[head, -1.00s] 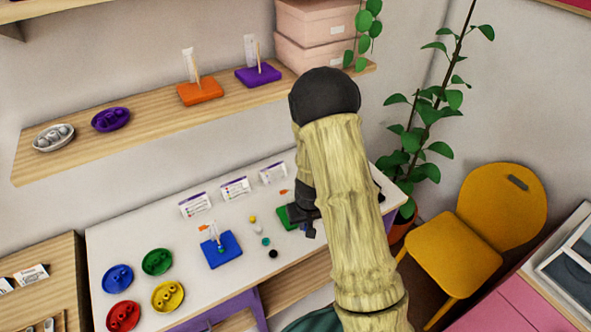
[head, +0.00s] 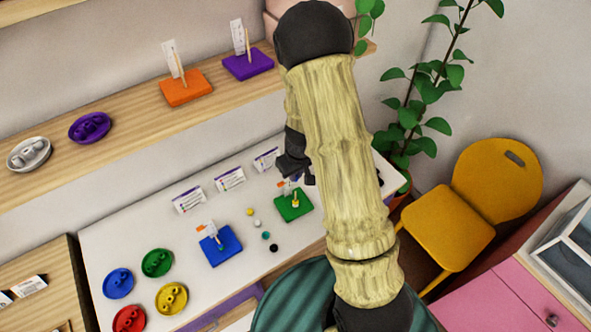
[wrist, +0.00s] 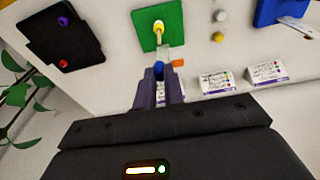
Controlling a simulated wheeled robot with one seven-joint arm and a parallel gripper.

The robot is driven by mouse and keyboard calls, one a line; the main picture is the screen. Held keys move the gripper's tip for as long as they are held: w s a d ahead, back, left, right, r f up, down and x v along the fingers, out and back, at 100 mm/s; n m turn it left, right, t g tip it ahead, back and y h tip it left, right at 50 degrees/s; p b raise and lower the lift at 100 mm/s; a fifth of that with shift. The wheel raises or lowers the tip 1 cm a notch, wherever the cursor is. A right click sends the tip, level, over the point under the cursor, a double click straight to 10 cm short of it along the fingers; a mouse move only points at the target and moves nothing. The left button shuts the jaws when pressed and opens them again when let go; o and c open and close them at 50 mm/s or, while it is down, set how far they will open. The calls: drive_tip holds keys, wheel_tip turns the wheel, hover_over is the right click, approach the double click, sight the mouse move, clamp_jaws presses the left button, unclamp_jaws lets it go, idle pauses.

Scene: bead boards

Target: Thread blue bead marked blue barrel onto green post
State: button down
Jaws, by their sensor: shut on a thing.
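The green board (head: 289,213) lies on the white table with a post standing on it. A yellow bead (head: 296,203) is on that post. In the wrist view the green board (wrist: 144,20) is at the top, with the yellow bead (wrist: 157,36) around its post. My gripper (wrist: 160,78) is shut on a small blue bead (wrist: 158,68), mostly hidden between the fingers. The bead is apart from the green post. In the head view my gripper (head: 300,176) is just behind the green board and the held bead cannot be made out.
A blue board (head: 222,246) with a post stands left of the green one. Loose beads (head: 257,223) lie between them. Several coloured dishes (head: 157,262) are at the left. Cards (head: 230,179) stand along the back. A black tray (wrist: 62,38) shows in the wrist view.

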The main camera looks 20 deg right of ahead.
drive_tip(key=shift+f, duration=0.15)
drive_tip(key=shift+w+f+b, duration=0.1)
drive_tip(key=shift+f+b, duration=0.75)
drive_tip(key=shift+a+f+b, duration=0.15)
drive_tip(key=shift+f+b, duration=0.4)
drive_tip(key=shift+f, duration=0.15)
drive_tip(key=shift+f+b, duration=0.75)
drive_tip(key=shift+f, duration=0.1)
drive_tip(key=shift+s+d, duration=0.2)
drive_tip(key=shift+w+a, duration=0.1)
drive_tip(key=shift+a, duration=0.1)
drive_tip(key=shift+d, duration=0.15)
drive_tip(key=shift+f+b, duration=1.9)
drive_tip(key=shift+b, duration=0.2)
idle(0.5)
